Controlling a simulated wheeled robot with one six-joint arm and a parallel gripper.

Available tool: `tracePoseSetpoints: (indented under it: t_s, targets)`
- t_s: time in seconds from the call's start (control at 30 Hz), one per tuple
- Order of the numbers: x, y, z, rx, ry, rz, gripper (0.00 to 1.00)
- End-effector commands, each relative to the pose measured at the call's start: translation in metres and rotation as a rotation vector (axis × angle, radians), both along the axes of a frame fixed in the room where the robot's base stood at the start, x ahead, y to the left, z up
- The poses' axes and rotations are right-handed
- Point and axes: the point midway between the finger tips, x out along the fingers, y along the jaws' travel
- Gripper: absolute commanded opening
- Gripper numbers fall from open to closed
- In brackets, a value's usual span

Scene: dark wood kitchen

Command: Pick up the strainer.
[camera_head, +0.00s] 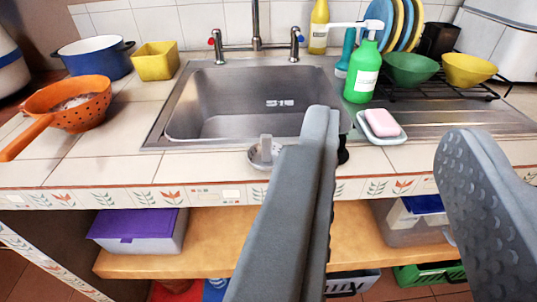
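An orange strainer (82,108) with holes in its bowl and a long handle sits on the tiled counter at the left, its handle towards the lower left. Something pale lies in its bowl. A small round metal piece (260,163) with an upright tab, perhaps a sink strainer, lies on the counter by the sink's front edge, partly hidden by my left finger. My gripper (392,128) is open and empty, its two grey fingers wide apart in the foreground.
A steel sink (225,95) fills the middle. A blue pot (95,60) and yellow container (156,62) stand behind the orange strainer. A green soap bottle (362,75), soap dish (392,138) and rack with bowls stand at right. A wooden shelf (215,235) with boxes runs below the counter.

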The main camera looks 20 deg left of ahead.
Motion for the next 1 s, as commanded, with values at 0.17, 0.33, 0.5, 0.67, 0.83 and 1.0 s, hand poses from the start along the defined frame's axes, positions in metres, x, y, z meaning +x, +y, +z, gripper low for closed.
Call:
tracePoseSetpoints:
  t_s: [0.17, 0.33, 0.5, 0.67, 0.83, 1.0]
  targets:
    - [0.000, 0.000, 0.000, 0.000, 0.000, 0.000, 0.32]
    - [0.007, 0.001, 0.001, -0.001, 0.028, 0.004, 0.22]
    - [0.035, 0.007, 0.005, -0.008, 0.154, 0.021, 0.22]
    - [0.068, 0.016, 0.006, -0.020, 0.323, 0.045, 0.22]
    - [0.100, 0.027, 0.006, -0.035, 0.501, 0.070, 0.22]
    - [0.129, 0.039, 0.003, -0.054, 0.679, 0.095, 0.22]
